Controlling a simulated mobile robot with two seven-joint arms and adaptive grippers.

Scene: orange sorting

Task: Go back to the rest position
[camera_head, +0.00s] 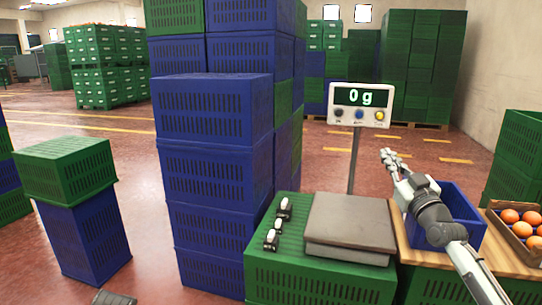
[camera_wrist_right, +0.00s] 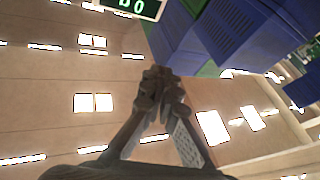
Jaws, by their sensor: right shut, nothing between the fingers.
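My right gripper (camera_head: 388,155) is raised in the head view, above and behind the blue crate (camera_head: 455,200) on the wooden table. It also shows in the right wrist view (camera_wrist_right: 162,82), where its fingertips meet with nothing between them. The arm comes in from the lower right and covers part of the blue crate. My left gripper does not show in the head view.
A scale with a grey plate (camera_head: 350,222) and a display (camera_head: 361,104) reading 0 g stands left of the arm. A carton of oranges (camera_head: 522,238) is at the right. Stacked blue crates (camera_head: 215,177) rise at the centre left. Open red floor lies behind.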

